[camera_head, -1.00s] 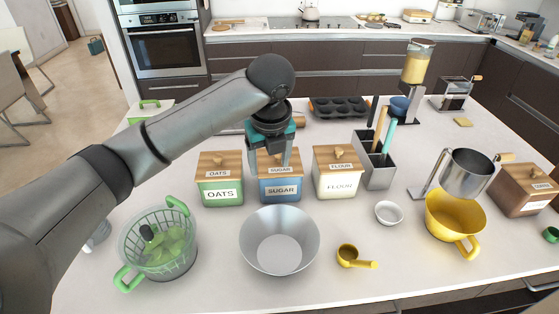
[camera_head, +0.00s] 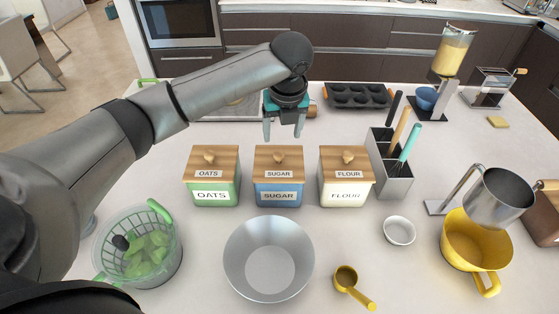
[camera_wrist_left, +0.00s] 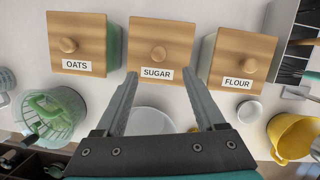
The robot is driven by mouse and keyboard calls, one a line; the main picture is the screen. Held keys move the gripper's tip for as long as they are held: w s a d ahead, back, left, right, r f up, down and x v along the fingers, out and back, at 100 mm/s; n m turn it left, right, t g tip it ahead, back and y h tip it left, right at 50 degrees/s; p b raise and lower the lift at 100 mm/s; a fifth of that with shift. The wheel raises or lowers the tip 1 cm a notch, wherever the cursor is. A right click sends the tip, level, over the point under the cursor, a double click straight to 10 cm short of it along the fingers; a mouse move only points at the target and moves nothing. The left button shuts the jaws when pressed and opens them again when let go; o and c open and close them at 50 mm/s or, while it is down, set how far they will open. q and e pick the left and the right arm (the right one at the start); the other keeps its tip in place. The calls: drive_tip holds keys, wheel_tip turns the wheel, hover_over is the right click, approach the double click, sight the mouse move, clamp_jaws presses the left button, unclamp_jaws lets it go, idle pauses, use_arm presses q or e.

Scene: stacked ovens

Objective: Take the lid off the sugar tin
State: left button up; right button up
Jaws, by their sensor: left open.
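The sugar tin (camera_head: 279,193) is a blue square tin with a label, standing between the oats tin and the flour tin. Its wooden lid (camera_head: 266,164) with a round knob (camera_head: 280,155) sits on top; the lid also shows in the left wrist view (camera_wrist_left: 178,37). My left gripper (camera_head: 283,135) is open and empty, above and behind the sugar tin in the head view. In the left wrist view its two fingers (camera_wrist_left: 160,85) point toward the sugar lid's label edge, apart from the knob. My right gripper is not in view.
The oats tin (camera_head: 213,192) stands close on the left and the flour tin (camera_head: 345,192) close on the right. A metal bowl (camera_head: 269,262) is in front. A utensil holder (camera_head: 394,181) stands right of the flour tin. A muffin tray (camera_head: 357,96) lies behind.

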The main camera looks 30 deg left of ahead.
sight(279, 153)
use_arm(q)
drive_tip(key=x, duration=0.4)
drive_tip(key=shift+f, duration=0.1)
drive_tip(key=shift+w+f, duration=0.1)
drive_tip(key=shift+f, duration=0.25)
drive_tip(key=x, duration=0.4)
drive_tip(key=shift+a+f, duration=0.15)
drive_tip(key=shift+a, duration=0.05)
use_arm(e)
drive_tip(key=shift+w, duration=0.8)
use_arm(q)
clamp_jaws()
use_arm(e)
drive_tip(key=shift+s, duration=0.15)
